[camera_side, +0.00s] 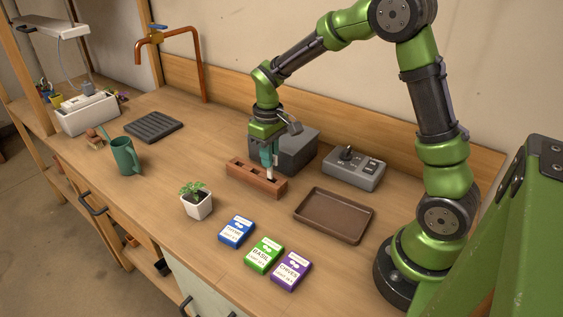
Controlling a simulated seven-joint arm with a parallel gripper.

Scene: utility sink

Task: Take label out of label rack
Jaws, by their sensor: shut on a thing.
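The label rack (240,173) is a reddish-brown wooden block with dark slots in its top, standing mid-counter. My gripper (269,165) points straight down over the right part of the rack. It is shut on the label (269,173), a small pale piece that shows just below the fingertips. The label's lower end is at the rack's top; I cannot tell whether it is still inside a slot.
A grey box (298,150) stands close behind my gripper. A brown tray (334,216) and a grey switch box (354,169) are to the right. Seed packets (264,254) and a potted plant (196,203) lie in front.

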